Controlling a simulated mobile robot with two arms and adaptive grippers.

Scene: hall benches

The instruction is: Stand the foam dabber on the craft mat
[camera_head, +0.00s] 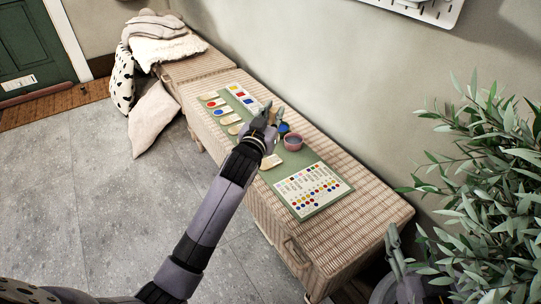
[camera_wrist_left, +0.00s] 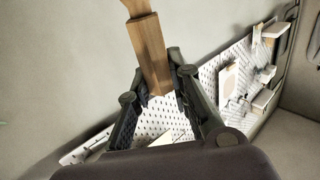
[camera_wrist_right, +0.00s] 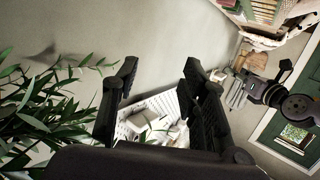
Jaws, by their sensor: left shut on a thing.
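My left gripper (camera_head: 271,112) is over the far part of the green craft mat (camera_head: 308,157), which lies on a woven bench. In the left wrist view it is shut on a flat wooden piece (camera_wrist_left: 150,50), which I take to be the foam dabber. The piece narrows toward the top of that view, and no foam shows. In the head view the gripper mostly hides it, and I cannot tell if it touches the mat. My right gripper (camera_wrist_right: 158,88) is open and empty. It also shows in the head view (camera_head: 393,240), beside the plant.
A pink bowl (camera_head: 293,141) and a dark blue round thing (camera_head: 284,127) stand close to my left gripper. A dotted colour card (camera_head: 312,190) covers the near end of the mat. Several painted tags lie along its left side. A leafy plant (camera_head: 490,180) fills the right.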

